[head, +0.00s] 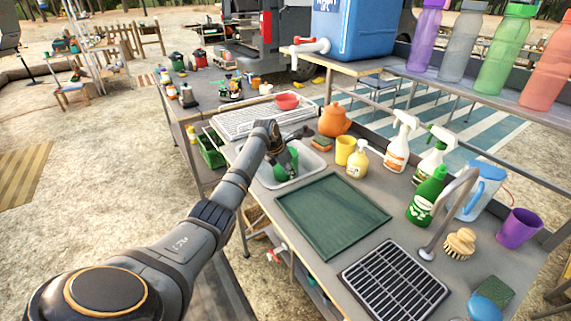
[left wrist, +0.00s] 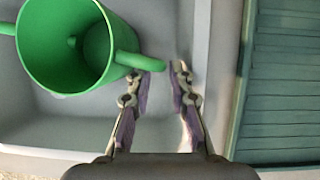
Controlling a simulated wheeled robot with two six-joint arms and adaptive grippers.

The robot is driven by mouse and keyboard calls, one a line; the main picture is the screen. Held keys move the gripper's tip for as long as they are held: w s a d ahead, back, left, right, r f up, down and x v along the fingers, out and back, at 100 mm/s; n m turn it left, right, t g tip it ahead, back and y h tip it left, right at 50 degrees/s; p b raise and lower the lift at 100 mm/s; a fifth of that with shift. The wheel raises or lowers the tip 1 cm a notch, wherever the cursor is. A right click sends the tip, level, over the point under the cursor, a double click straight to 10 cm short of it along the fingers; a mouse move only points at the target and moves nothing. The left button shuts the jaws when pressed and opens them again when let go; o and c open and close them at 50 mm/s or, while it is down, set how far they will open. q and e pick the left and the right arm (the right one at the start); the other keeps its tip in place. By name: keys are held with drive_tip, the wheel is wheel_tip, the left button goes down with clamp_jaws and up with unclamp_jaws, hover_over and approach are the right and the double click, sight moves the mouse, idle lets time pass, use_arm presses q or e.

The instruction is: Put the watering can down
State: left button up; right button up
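The green watering can (head: 287,166) is in the white basin (head: 313,166) on the counter. In the left wrist view the green can (left wrist: 62,45) shows its open top, with its handle reaching toward my fingers. My left gripper (left wrist: 163,72) is open, its two purple-padded fingers apart. The handle's end is at the fingertips, close to the left finger; I cannot tell whether they touch. In the head view my left gripper (head: 286,156) is over the basin and partly hides the can. My right gripper is not in view.
A green ridged mat (head: 332,213) lies right of the basin, with a black drain grate (head: 394,282) nearer. An orange teapot (head: 334,120), yellow cup (head: 345,150) and spray bottles (head: 398,146) stand behind. A white drying rack (head: 262,117) lies beyond the basin.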

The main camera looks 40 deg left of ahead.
use_arm(q)
drive_tip(key=v, duration=0.9)
drive_tip(key=shift+s+r, duration=0.15)
drive_tip(key=shift+r, duration=0.15)
